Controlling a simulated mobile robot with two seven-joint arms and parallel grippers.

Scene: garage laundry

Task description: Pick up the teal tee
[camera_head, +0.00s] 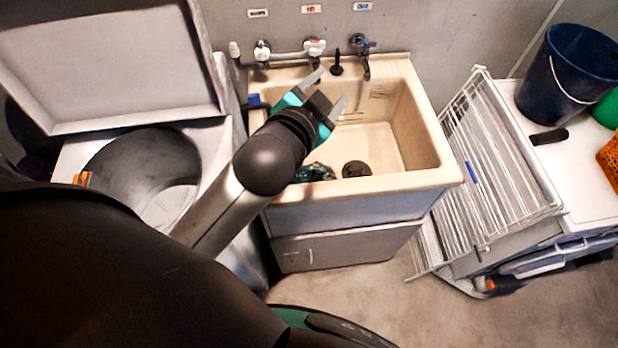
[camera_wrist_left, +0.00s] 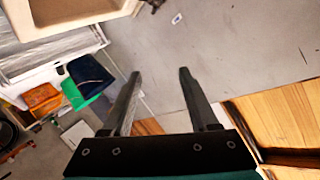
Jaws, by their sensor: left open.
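A crumpled dark teal cloth, seemingly the teal tee (camera_head: 316,173), lies in the near left part of the sink basin in the head view. My arm and gripper partly cover that side of the basin, so its full extent is hidden. My left gripper (camera_head: 327,90) is open and empty, above the sink and beyond the cloth, with its fingers toward the taps. In the left wrist view, the open fingers (camera_wrist_left: 160,74) have nothing between them, and no teal cloth shows there. My right gripper is in neither view.
The cream sink (camera_head: 430,140) has a raised rim, and taps (camera_head: 315,48) on the wall behind. An open top-loading washer (camera_head: 218,150) stands left. A white wire drying rack (camera_head: 495,160) stands right, beside a counter with a blue bucket (camera_head: 568,75) and an orange basket (camera_head: 610,155).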

